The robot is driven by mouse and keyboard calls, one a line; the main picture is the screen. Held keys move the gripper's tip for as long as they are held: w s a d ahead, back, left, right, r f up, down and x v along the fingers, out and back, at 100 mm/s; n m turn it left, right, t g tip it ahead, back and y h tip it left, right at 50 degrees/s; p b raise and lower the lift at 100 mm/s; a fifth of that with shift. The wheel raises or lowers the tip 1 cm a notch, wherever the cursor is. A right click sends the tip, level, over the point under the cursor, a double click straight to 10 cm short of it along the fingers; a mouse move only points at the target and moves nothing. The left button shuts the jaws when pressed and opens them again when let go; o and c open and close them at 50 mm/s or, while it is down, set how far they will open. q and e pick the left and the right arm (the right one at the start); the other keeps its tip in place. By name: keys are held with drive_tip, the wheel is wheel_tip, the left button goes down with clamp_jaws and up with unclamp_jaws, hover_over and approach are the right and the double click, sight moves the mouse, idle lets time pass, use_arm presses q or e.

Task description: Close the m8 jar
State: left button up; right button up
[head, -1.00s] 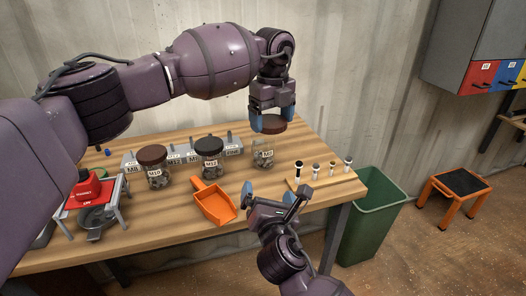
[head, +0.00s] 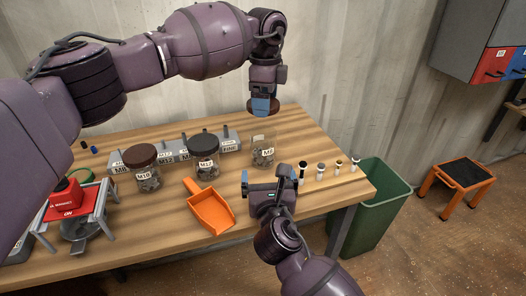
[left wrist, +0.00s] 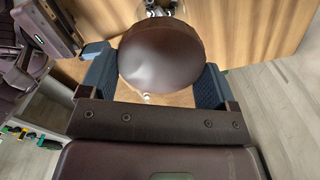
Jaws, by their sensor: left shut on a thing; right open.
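The M8 jar (head: 263,151) is clear glass, upright and lidless on the table, with metal pieces inside and a label reading M8. My left gripper (head: 261,106) is shut on a dark brown lid (head: 277,105) and holds it in the air above and behind the jar in the head view. In the left wrist view the round brown lid (left wrist: 161,54) sits between the two blue-grey fingers. My right gripper (head: 271,180) is open and empty, low in front of the jar.
The M10 jar (head: 146,168) with a brown lid and the M12 jar (head: 203,156) with a black lid stand to the left. An orange scoop (head: 211,209) lies in front. Several small bolts stand at right. A green bin (head: 372,208) is beside the table.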

sight(265, 153)
drive_tip(key=w, duration=0.8)
drive_tip(key=w+a, duration=0.1)
drive_tip(key=w, duration=0.3)
drive_tip(key=c, duration=1.3)
use_arm(q)
drive_tip(key=shift+f, duration=2.5)
